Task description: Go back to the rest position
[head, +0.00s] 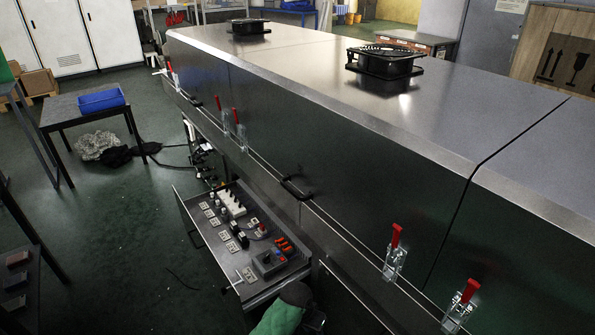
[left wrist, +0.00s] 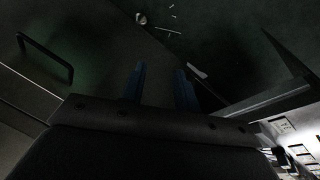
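In the left wrist view my left gripper (left wrist: 159,85) shows two blue fingers standing apart with nothing between them. Dark floor lies beyond the fingertips. The head view does not clearly show this gripper; a green and black shape at its bottom edge may be part of my arm. My right gripper is in neither view. The tunnel dryer (head: 350,150) is a long dark metal housing running across the head view. Its drawer (head: 196,237) stands pulled out on the near side, with sockets, plugs and switches inside. The drawer's edge also shows at the right of the left wrist view (left wrist: 265,105).
Red-handled clamps (head: 394,250) and a black handle (head: 296,188) line the dryer's side. Two fans (head: 384,61) sit on top. A table with a blue bin (head: 101,100) stands at the left. Cables (head: 120,155) lie on the green floor. Open floor (head: 110,240) lies left of the drawer.

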